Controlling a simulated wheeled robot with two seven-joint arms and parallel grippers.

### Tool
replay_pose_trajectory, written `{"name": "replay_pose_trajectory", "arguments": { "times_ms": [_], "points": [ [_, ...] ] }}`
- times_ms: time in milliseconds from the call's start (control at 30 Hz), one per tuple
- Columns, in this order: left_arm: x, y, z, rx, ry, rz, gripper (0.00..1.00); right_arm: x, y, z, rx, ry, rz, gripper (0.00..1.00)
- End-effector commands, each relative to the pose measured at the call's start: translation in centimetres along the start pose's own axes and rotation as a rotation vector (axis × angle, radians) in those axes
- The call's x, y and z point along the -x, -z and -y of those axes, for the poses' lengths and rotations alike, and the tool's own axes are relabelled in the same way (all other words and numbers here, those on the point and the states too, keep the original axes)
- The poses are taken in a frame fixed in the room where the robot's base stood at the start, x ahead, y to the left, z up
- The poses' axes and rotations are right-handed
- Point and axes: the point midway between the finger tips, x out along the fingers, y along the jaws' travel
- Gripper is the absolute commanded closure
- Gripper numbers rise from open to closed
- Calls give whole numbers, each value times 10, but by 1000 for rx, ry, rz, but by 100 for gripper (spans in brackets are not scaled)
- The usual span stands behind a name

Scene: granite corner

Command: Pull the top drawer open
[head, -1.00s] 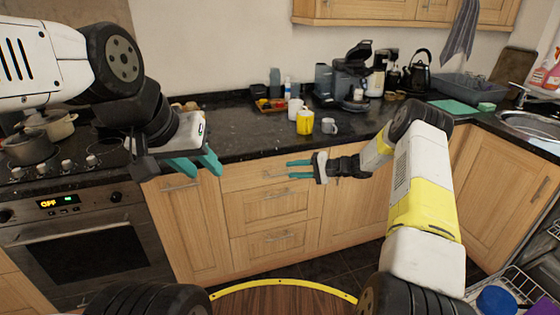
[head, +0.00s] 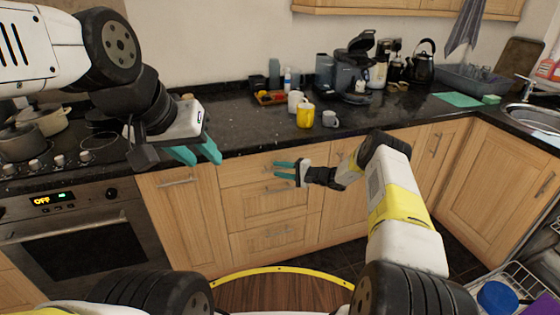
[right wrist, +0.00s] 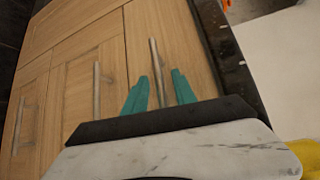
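The top drawer (head: 238,172) is a light wood front under the dark counter and looks shut. Its slim metal bar handle (right wrist: 154,52) shows in the right wrist view; in the head view my right fingers partly cover it. My right gripper (head: 276,169) is open in front of the drawer. In the right wrist view its teal fingers (right wrist: 160,82) stand on either side of the handle's line, spread apart. I cannot tell whether they touch the drawer. My left gripper (head: 206,162) is open and empty, raised near the counter edge to the left.
Two more drawers with bar handles lie below, the middle one (head: 255,208) and the bottom one (head: 260,247). An oven (head: 80,245) is at the left. The counter (head: 240,125) carries a yellow mug (head: 305,117) and other mugs, set back from its edge.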

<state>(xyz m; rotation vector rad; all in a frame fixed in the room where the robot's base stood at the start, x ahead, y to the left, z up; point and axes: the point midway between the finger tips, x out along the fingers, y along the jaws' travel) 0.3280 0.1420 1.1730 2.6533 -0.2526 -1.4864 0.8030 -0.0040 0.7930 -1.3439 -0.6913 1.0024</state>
Motion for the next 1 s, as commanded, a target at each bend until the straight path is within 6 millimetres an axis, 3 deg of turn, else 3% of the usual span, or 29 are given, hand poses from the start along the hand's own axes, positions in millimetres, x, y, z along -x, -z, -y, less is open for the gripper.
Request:
{"name": "replay_pose_trajectory", "arguments": {
  "times_ms": [233,400,1000],
  "points": [
    [0,0,0,0,0,0,64,-1,0,0,0,0,-1,68],
    [0,0,0,0,0,0,64,-1,0,0,0,-1,0,100],
    [0,0,0,0,0,0,64,0,0,-1,0,-1,0,100]
  ]
}}
